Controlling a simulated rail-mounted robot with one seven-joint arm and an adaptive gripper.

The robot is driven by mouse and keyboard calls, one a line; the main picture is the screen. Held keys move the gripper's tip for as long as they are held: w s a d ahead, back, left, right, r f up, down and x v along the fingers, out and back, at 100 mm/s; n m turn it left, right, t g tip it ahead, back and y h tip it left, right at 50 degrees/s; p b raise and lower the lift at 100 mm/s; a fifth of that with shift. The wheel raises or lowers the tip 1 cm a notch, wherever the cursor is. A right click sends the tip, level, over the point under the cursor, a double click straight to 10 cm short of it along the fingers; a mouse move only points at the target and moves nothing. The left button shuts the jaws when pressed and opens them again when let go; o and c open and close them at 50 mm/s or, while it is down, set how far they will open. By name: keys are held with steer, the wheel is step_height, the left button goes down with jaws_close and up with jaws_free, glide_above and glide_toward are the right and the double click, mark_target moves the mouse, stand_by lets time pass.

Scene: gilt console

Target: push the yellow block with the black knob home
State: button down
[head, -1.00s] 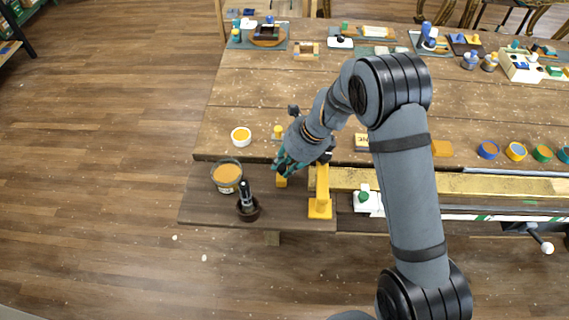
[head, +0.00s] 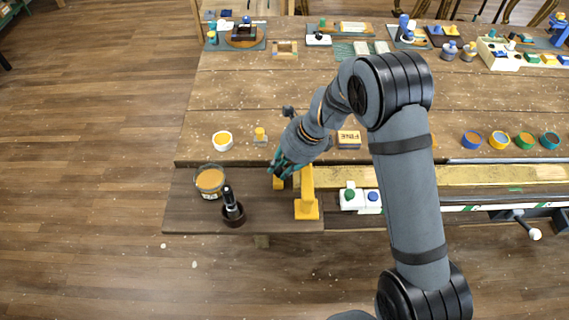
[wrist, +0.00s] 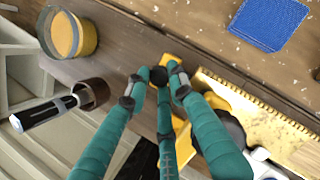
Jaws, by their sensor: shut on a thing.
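The yellow block (head: 278,184) shows only in part below my fingers, just left of the upright yellow bracket (head: 306,208) at the left end of the gilt rail. In the wrist view its black knob (wrist: 158,76) sits between my fingertips, with yellow (wrist: 173,62) showing just behind it. My gripper (head: 279,168), also in the wrist view (wrist: 156,80), is shut on the knob from above. My fingers hide most of the block, and how far it reaches into the bracket cannot be told.
A jar of yellow-orange stuff (head: 210,181) and a dark cup holding a black-handled tool (head: 232,213) stand left of the bracket. A white unit with green and blue buttons (head: 352,198) lies to its right. A FINE block (head: 349,139) lies behind.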

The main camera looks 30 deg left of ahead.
steer(key=shift+a+r, duration=0.1)
steer(key=shift+a, duration=0.1)
steer(key=c, duration=1.5)
jaws_free()
steer(key=shift+s, duration=0.1)
steer(key=v, duration=1.2)
